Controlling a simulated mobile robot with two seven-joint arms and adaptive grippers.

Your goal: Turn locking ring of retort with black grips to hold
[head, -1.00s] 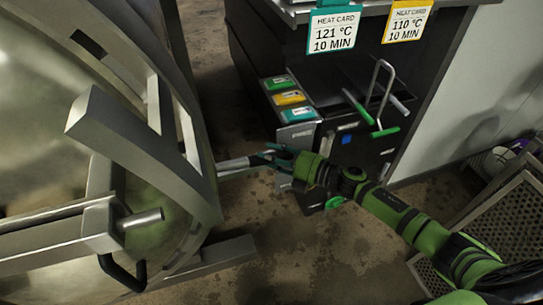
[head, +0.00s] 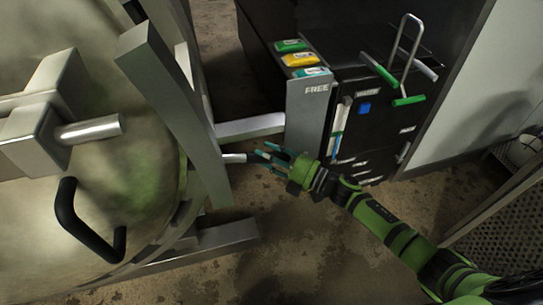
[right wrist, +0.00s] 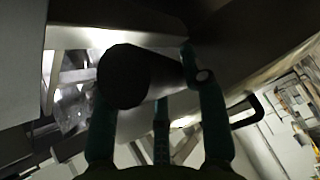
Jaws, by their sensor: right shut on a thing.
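The retort's large round metal door (head: 110,170) fills the left of the head view. My right gripper (head: 265,157) is at a short metal bar (head: 235,158) that sticks out to the right from the ring. In the right wrist view, a dark round-ended grip (right wrist: 125,76) lies across between the fingers of my right gripper (right wrist: 160,100), which is shut on it. The fingers hide part of the grip. My left gripper is not in view.
A curved black handle (head: 88,222) and a metal pin (head: 90,130) stand out from the door. A dark cabinet (head: 375,110) with green-ended handles stands at right, beside a grey box labelled FREE (head: 312,105). Bare floor lies below my right arm.

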